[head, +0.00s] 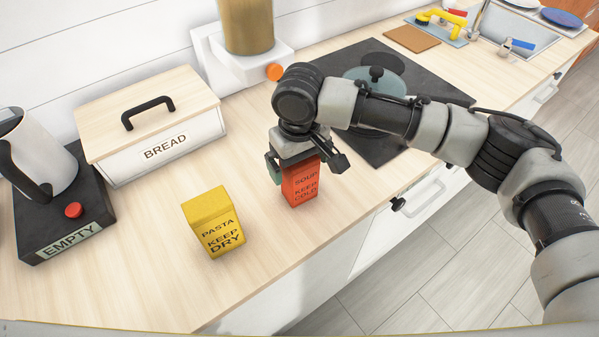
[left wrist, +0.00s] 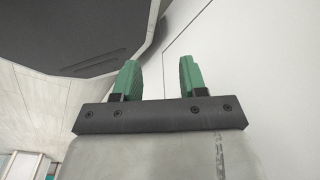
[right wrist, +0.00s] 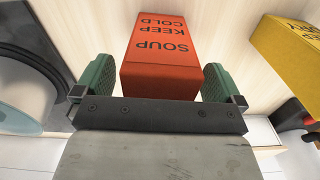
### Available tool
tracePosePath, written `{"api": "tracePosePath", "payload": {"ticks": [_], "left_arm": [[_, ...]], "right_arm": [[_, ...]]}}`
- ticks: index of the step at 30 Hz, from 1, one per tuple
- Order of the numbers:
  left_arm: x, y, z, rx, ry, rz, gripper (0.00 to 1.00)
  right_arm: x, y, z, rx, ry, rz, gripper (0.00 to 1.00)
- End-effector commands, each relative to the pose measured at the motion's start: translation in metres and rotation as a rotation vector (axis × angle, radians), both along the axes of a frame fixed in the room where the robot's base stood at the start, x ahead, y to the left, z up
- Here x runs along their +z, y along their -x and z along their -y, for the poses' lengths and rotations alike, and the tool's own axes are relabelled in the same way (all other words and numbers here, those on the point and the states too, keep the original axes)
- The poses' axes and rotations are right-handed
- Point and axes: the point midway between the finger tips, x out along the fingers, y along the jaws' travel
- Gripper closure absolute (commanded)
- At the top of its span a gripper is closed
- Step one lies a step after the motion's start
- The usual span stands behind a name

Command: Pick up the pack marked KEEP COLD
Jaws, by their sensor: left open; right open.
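The red pack marked SOUP KEEP COLD (head: 301,186) stands upright on the wooden counter in the head view. My right gripper (head: 305,165) is over it from above, and its hand hides the pack's top. In the right wrist view the red pack (right wrist: 158,52) sits between the two green fingers of my right gripper (right wrist: 158,80), which are open on either side of it. I cannot tell whether either finger touches it. My left gripper (left wrist: 160,80) is open and empty in the left wrist view, and it is not in the head view.
A yellow pack marked PASTA KEEP DRY (head: 213,222) stands left of the red pack, and it also shows in the right wrist view (right wrist: 290,60). A bread box (head: 160,152), a kettle base marked EMPTY (head: 65,222) and a dark hob (head: 432,92) are around. The counter's front is clear.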

Motion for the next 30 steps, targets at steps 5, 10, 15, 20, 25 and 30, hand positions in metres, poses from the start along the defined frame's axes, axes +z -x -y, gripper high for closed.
{"api": "tracePosePath", "payload": {"ticks": [5, 10, 15, 20, 25, 30], "left_arm": [[0.0, 0.001, 0.0, 0.0, 0.0, -0.002, 0.58], [0.0, 0.008, 0.0, 0.0, -0.001, -0.012, 0.58], [-0.001, 0.012, -0.001, 0.0, -0.002, -0.019, 0.58], [-0.001, 0.012, -0.001, 0.0, -0.002, -0.019, 0.58], [-0.001, 0.012, -0.001, 0.0, -0.002, -0.019, 0.58], [-0.001, 0.012, -0.001, 0.0, -0.002, -0.019, 0.58]], "right_arm": [[-0.004, 0.0, 0.0, 0.0, -0.001, 0.001, 0.01], [-0.004, 0.0, 0.0, 0.0, -0.001, 0.001, 0.12], [-0.004, 0.0, 0.0, 0.0, -0.001, 0.001, 0.38], [-0.004, 0.0, 0.0, 0.0, -0.001, 0.001, 0.62], [-0.003, 0.0, 0.0, 0.0, -0.002, 0.003, 0.68], [-0.001, -0.001, 0.0, 0.0, -0.003, 0.003, 0.68]]}}
